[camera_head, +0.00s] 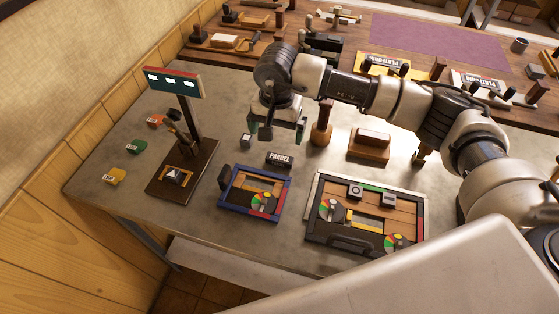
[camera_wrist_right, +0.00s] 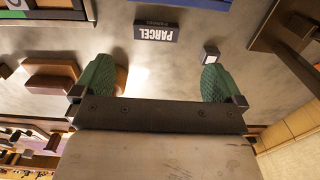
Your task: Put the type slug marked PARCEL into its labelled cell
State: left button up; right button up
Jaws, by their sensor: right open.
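A dark block marked PARCEL (camera_head: 279,158) in white letters stands on the grey bench, behind the blue-and-red framed tray (camera_head: 232,206). In the wrist view the PARCEL block (camera_wrist_right: 155,31) lies ahead of my fingers, its lettering upside down. My right gripper (camera_head: 277,133) is open, with green finger pads, above the bench just behind the block. The wrist view shows its spread fingers (camera_wrist_right: 162,78) with nothing between them. A small grey cube (camera_head: 246,140) with a pale face sits left of the block. I cannot make out a PARCEL cell label. My left gripper is not in view.
A larger framed tray (camera_head: 312,222) with coloured dials stands at the front right. A stand with a green sign (camera_head: 174,82) is on the left, near several coloured tags (camera_head: 133,147). A wooden-handled tool (camera_head: 322,128) and a brown block (camera_head: 370,146) stand right of my gripper.

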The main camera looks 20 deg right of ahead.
jog(key=p, duration=0.1)
send_over(280, 156)
jog(key=f, duration=0.5)
jog(key=shift+s+a+f, duration=0.15)
jog(key=shift+s+a, duration=0.2)
jog(key=shift+f+p, duration=0.3)
jog(key=shift+p, duration=0.1)
jog(key=f, duration=0.1)
jog(key=f+p, duration=0.1)
jog(key=f, duration=0.1)
jog(key=shift+w+d+f+p, duration=0.3)
jog(key=shift+d+p, duration=0.05)
jog(key=shift+f, duration=0.55)
jog(key=shift+w+r, duration=0.1)
jog(key=c, duration=1.2)
